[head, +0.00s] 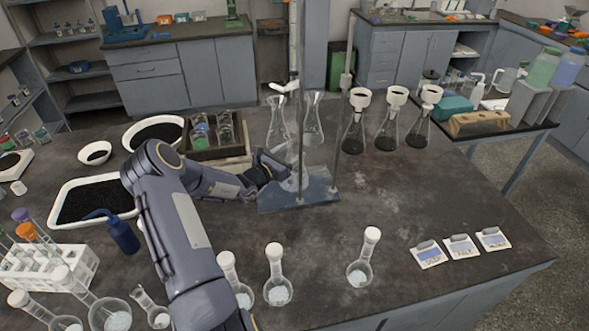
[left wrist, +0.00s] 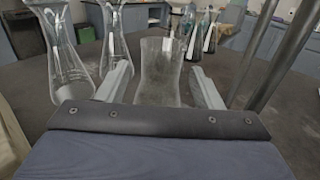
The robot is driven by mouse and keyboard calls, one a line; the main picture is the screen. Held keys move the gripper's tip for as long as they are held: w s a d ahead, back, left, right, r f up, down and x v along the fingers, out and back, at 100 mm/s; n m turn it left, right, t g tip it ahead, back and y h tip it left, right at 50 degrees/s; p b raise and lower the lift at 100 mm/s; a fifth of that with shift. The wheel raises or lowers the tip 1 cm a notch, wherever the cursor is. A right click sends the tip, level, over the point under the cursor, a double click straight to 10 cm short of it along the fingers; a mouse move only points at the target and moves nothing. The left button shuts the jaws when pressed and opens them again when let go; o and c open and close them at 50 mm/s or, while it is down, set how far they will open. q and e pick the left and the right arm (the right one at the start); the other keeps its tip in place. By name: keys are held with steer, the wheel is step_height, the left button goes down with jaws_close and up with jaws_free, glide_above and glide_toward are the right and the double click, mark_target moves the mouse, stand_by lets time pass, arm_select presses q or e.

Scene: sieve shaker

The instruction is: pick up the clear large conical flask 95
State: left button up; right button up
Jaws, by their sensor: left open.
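Two clear, tall-necked flasks stand behind the blue stand base, a left one (head: 278,128) and a right one (head: 313,122). Both show in the left wrist view, the near one (left wrist: 62,62) at far left and the other (left wrist: 115,45) beside it. A third clear glass vessel (left wrist: 160,72) stands between my left gripper's open fingers (left wrist: 160,88); I see gaps on both sides. In the head view my left gripper (head: 270,168) is beside the stand, partly covering this vessel. I cannot read any number on the glass. My right gripper is not in view.
The stand's blue base (head: 298,196) and upright rods rise close to my left gripper. Conical flasks with dark contents (head: 387,135) stand to the right. A wooden crate (head: 217,150) is at left. White-capped round flasks (head: 278,290) stand in front.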

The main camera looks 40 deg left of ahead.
arm_select(q)
steer(key=shift+w, duration=0.9)
steer(key=shift+r, duration=0.1)
jaws_close()
